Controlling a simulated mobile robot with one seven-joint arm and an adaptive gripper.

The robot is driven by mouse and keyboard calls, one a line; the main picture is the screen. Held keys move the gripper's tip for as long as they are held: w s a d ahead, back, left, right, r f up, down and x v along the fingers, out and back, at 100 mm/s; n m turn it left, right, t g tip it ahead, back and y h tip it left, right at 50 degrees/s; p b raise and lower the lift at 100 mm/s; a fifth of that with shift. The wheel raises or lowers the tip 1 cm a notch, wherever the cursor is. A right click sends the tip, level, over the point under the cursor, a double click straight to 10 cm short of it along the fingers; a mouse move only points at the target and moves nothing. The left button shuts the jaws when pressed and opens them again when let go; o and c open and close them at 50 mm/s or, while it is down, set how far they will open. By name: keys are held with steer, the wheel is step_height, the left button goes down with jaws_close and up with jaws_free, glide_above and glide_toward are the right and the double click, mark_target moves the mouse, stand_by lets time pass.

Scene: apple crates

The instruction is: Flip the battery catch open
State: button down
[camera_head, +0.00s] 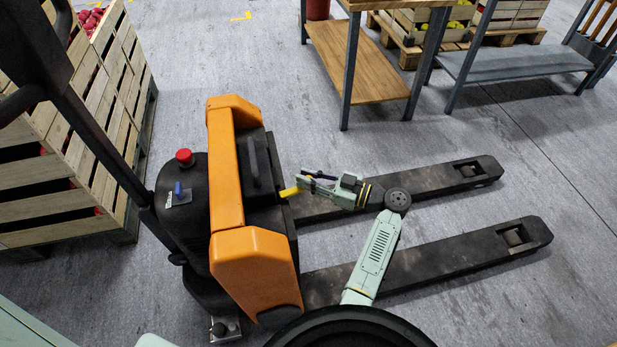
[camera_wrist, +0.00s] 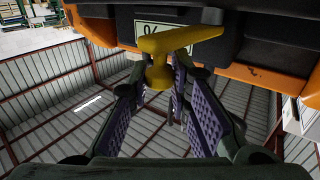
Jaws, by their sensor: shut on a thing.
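The yellow battery catch (camera_head: 290,191) sticks out from the side of the black battery housing on the orange and black pallet truck (camera_head: 240,262). In the wrist view the catch (camera_wrist: 182,39) is a T-shaped yellow handle, with its long bar running across and its rounded stub between my fingers. My gripper (camera_head: 304,184) is at the catch, shut on it. In the wrist view my gripper (camera_wrist: 162,82) has a purple-padded finger on each side of the yellow stub. The far side of the catch and its mount are hidden.
The truck's two dark forks (camera_head: 430,262) reach out to the right beneath my arm. A wooden apple crate (camera_head: 62,190) stands close on the left. A wood-topped workbench (camera_head: 362,62) stands behind. A pale label plate (camera_wrist: 150,28) shows behind the catch. Open grey floor lies between.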

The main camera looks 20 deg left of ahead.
steer(key=m+t+b, duration=0.1)
steer(key=s+m+t+b, duration=0.1)
steer(key=t, duration=0.1)
steer(key=d+m+t+b, duration=0.1)
steer(key=shift+s+d+t+h, duration=0.1)
steer(key=shift+s+t+h, duration=0.25)
steer(key=shift+t+h, duration=0.05)
steer(key=c, duration=1.5)
jaws_free()
